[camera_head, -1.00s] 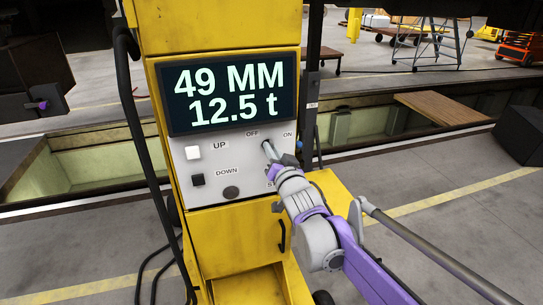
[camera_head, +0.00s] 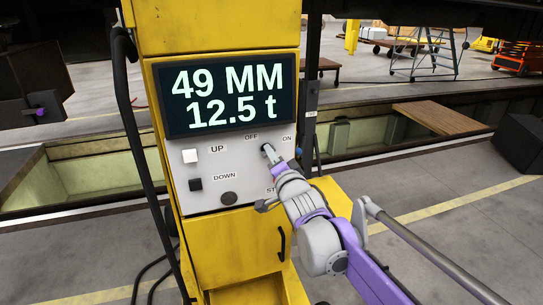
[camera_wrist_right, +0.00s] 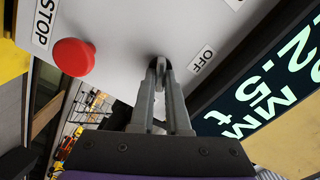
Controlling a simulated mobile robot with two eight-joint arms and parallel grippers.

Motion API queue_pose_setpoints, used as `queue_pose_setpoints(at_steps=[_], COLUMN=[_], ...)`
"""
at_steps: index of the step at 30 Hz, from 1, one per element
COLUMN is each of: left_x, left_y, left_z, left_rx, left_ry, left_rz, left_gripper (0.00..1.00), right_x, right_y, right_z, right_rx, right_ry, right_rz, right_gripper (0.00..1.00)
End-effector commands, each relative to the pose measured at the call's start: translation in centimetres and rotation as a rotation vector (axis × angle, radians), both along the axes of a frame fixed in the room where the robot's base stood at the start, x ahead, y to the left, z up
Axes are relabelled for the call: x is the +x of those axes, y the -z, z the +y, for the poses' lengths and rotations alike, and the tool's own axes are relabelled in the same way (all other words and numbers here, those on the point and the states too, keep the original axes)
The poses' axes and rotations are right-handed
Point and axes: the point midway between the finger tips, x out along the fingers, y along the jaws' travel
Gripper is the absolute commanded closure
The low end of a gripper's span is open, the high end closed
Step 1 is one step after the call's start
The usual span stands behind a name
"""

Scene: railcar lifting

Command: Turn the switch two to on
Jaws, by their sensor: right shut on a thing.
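A yellow lifting column (camera_head: 215,28) carries a light grey control panel (camera_head: 203,172). A small switch (camera_head: 265,148) sits on the panel's right part, below the OFF and ON labels. My right gripper (camera_head: 270,154) reaches it from the lower right. In the right wrist view the fingers (camera_wrist_right: 159,68) are shut on the switch, close to the panel face, with the OFF label (camera_wrist_right: 203,58) to their right. The fingers hide most of the switch, so its exact angle cannot be told. My left gripper is not in view.
The display (camera_head: 228,92) reads 49 MM and 12.5 t. A white UP button (camera_head: 190,156) and a black DOWN button (camera_head: 195,184) are on the panel's left. The red STOP button (camera_wrist_right: 74,57) is beside my fingers. A black cable hangs left of the column.

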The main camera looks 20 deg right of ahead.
Motion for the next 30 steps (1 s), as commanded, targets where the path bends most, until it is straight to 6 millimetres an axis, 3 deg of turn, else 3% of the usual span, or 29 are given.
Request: queue_pose_setpoints(at_steps=[12, 13, 18, 30], left_x=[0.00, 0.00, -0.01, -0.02], left_y=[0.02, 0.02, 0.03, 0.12], left_z=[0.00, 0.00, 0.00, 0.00], left_rx=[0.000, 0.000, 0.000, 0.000], left_ry=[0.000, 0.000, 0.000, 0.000], left_rz=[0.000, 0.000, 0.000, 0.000], left_gripper=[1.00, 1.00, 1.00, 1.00], right_x=[0.00, 0.01, 0.01, -0.82], right_y=[-0.04, -0.04, -0.02, 0.00], right_z=[0.00, 0.00, 0.00, -0.04], right_rx=[0.010, 0.010, 0.009, 0.008], right_ry=[0.000, 0.000, 0.000, 0.000], right_rz=[-0.001, -0.001, 0.000, 0.000], right_gripper=[1.00, 0.85, 0.56, 0.56])
